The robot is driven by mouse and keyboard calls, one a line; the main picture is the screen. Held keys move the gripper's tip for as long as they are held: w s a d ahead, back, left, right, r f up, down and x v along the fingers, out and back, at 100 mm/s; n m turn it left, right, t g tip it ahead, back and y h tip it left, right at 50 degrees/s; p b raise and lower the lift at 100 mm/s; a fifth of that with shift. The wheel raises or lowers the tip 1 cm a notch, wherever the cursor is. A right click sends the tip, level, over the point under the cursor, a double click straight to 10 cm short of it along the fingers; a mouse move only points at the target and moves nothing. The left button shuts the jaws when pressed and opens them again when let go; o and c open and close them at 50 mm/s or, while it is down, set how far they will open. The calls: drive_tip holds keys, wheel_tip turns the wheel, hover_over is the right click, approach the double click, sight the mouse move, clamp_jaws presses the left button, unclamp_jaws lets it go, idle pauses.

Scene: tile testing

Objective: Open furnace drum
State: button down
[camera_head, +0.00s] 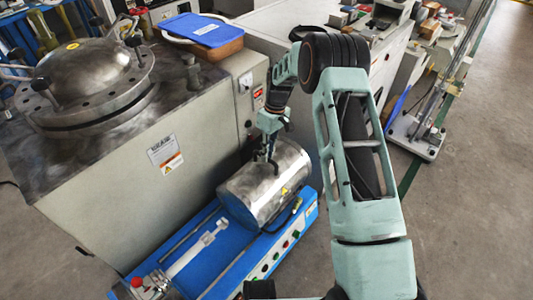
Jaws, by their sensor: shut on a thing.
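The furnace drum (258,196) is a shiny metal cylinder with a yellow warning label. It lies on its side on a blue base (240,262) with buttons along its front edge. My gripper (265,158) points down at the top of the drum, shut on a part there that looks like a handle. The fingers partly hide that part. The drum's seam cannot be made out clearly, so I cannot tell if its cover is lifted.
A large grey cabinet with a round bolted metal lid (92,75) stands close behind and left of the drum. A blue clipboard (203,29) lies on a brown box behind. A white stand (416,135) is at right. Floor (465,220) at right is clear.

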drive_tip(key=c, duration=2)
unclamp_jaws()
drive_tip(key=shift+o, duration=0.2)
wheel_tip(320, 180, up, 12)
drive_tip(key=w+d, duration=0.1)
drive_tip(key=shift+w+d, duration=0.25)
drive_tip(key=shift+w, duration=0.1)
drive_tip(key=shift+f, duration=0.1)
